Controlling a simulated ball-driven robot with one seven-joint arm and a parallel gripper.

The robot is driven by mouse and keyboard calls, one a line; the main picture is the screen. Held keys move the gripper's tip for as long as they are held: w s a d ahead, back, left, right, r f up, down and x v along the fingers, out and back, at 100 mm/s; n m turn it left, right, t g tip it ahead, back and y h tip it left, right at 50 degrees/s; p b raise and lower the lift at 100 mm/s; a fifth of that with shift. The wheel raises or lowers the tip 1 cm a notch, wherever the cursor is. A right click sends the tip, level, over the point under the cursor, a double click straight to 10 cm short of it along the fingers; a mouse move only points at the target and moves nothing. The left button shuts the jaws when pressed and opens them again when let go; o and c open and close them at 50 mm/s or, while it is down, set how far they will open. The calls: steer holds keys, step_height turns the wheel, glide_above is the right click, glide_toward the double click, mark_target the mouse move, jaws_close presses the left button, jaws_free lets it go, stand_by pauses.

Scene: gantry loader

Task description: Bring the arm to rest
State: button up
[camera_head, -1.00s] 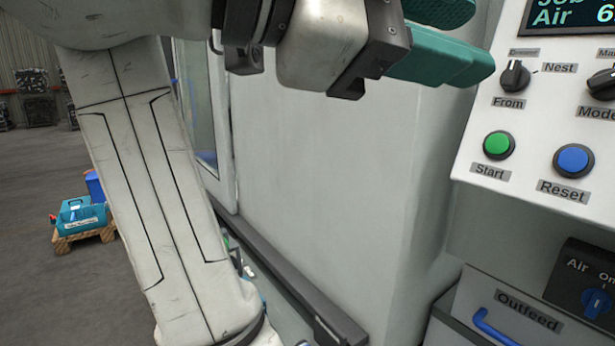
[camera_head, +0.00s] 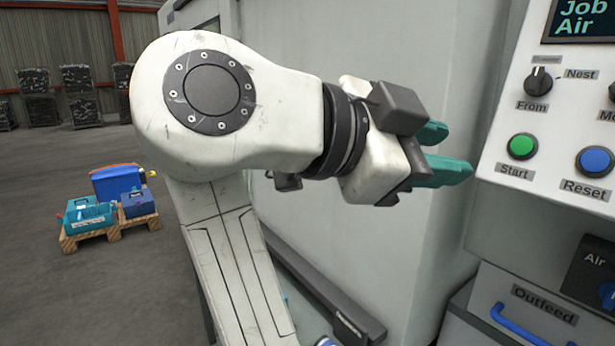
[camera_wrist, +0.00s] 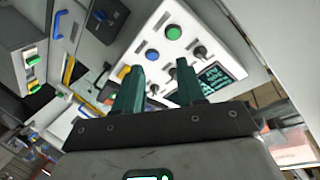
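My gripper (camera_head: 455,150) is in the right half of the head view, on my white arm. Its two teal fingers point right, towards the control panel (camera_head: 556,120). In the wrist view my gripper (camera_wrist: 160,68) shows both fingers apart with nothing between them. The panel (camera_wrist: 219,48) lies beyond the fingertips there. I see no contact between the fingers and the panel, though the exact distance is hard to tell.
The panel carries a green Start button (camera_head: 522,146), a blue Reset button (camera_head: 595,162) and a From knob (camera_head: 538,81). An Outfeed drawer with a blue handle (camera_head: 520,326) is below. A loaded pallet (camera_head: 105,230) stands on open floor at left.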

steer(key=w+d+f+n+y+p, duration=0.1)
steer(key=w+d+f+n, duration=0.15)
steer(key=f, duration=0.55)
steer(key=w+d+f+n+y, duration=0.2)
steer(key=d+f+n, duration=0.2)
steer(key=f, duration=0.4)
steer(key=s+d+f+n+g+y+p, duration=0.1)
steer(key=s+d+f+n+y, duration=0.2)
steer(key=f, duration=0.6)
steer(key=s+d+f+n, duration=0.1)
steer(key=d+f+n, duration=0.25)
steer(key=f, duration=0.55)
steer(key=s+d+f+n+g+y+p, duration=0.15)
steer(key=s+d+f+n+y, duration=0.25)
steer(key=s+f, duration=0.95)
steer(key=s+a+f+n+g+y, duration=0.1)
steer(key=s+f, duration=0.5)
steer(key=s, duration=0.6)
steer(key=n+g+y, duration=0.1)
steer(key=n+y, duration=0.1)
steer(key=shift+s+a+f+g+y+p, duration=0.2)
steer(key=shift+s+a+g+y+p, duration=0.1)
steer(key=shift+s+g+y, duration=0.1)
